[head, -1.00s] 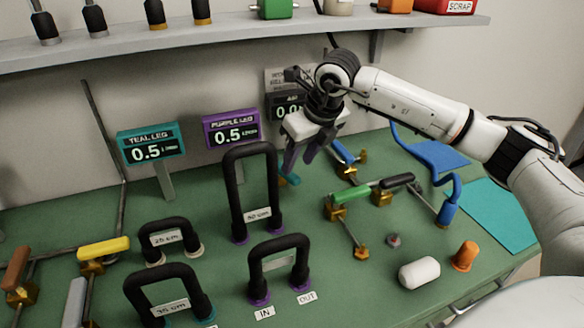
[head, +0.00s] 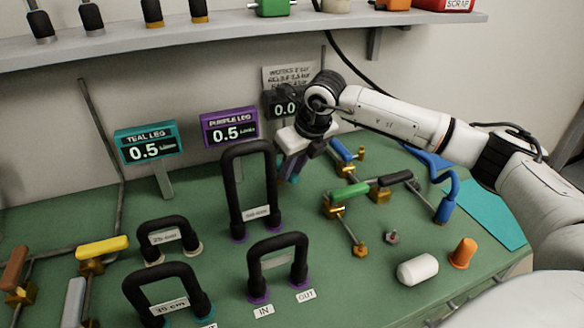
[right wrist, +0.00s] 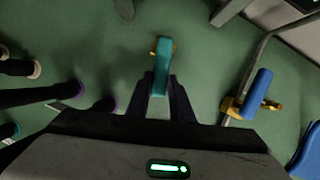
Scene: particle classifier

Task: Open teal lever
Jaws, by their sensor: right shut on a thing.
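The teal lever (right wrist: 164,58) stands on the green bench in the right wrist view, with a bit of brass fitting beside it. My right gripper (right wrist: 162,88) has its dark fingers on both sides of the near end of the teal handle and is shut on it. In the head view my right gripper (head: 292,168) reaches down behind the tall black loop, and only a little teal shows by its fingertips. My left gripper is not in view.
A blue lever (right wrist: 254,94) on a brass valve stands just right of the gripper. A green lever (head: 350,192), a tall black hose loop (head: 232,190) and the teal-leg display (head: 147,146) are nearby. A shelf (head: 230,38) runs above.

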